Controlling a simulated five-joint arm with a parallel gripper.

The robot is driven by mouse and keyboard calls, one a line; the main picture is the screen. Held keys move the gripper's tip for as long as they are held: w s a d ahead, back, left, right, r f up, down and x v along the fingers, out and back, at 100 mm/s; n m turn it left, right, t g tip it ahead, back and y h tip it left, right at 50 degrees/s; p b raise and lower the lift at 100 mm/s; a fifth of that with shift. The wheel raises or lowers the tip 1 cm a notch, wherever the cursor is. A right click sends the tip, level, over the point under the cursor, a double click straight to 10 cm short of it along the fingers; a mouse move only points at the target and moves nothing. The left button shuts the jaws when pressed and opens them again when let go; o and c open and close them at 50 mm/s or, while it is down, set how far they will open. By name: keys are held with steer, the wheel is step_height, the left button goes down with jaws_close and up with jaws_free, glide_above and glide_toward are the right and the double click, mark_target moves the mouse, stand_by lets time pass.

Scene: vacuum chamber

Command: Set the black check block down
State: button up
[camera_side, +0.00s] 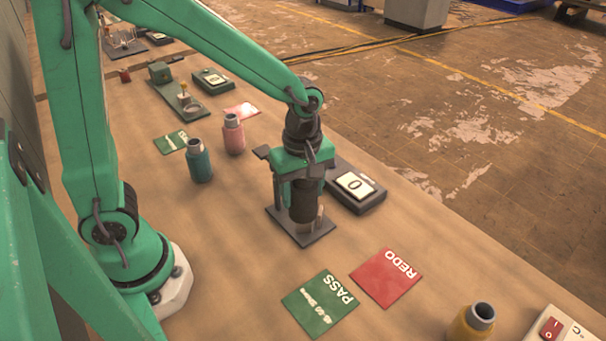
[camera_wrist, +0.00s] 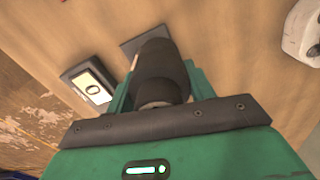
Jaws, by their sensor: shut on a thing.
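The black check block (camera_side: 303,203) is a dark cylinder between the green fingers of my gripper (camera_side: 303,190). In the wrist view the block (camera_wrist: 163,62) fills the space between the jaws of my gripper (camera_wrist: 160,88). My gripper is shut on it and points down over a dark square plate (camera_side: 316,236), whose corner also shows in the wrist view (camera_wrist: 130,46). The block is upright over the plate. A small pale post (camera_side: 320,216) stands beside it on the plate. I cannot tell whether the block's lower end touches the plate.
A display box reading 0 (camera_side: 357,187) stands close behind the plate. A green PASS card (camera_side: 320,303) and red REDO card (camera_side: 386,277) lie in front. Teal (camera_side: 199,165), pink (camera_side: 233,138) and yellow (camera_side: 470,325) bottles stand apart. Bare table lies left of the plate.

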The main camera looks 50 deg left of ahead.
steer(key=w+a+f, duration=0.2)
steer(key=a, duration=0.1)
steer(key=shift+w+a+f, duration=0.15)
steer(key=shift+w+f, duration=0.1)
steer(key=shift+w, duration=0.1)
steer(key=shift+f, duration=2)
steer(key=shift+f, duration=0.2)
steer(key=o, duration=1.2)
steer(key=shift+c, duration=0.2)
steer(key=shift+r, duration=0.1)
step_height(320, 180, up, 12)
steer(key=shift+r, duration=0.15)
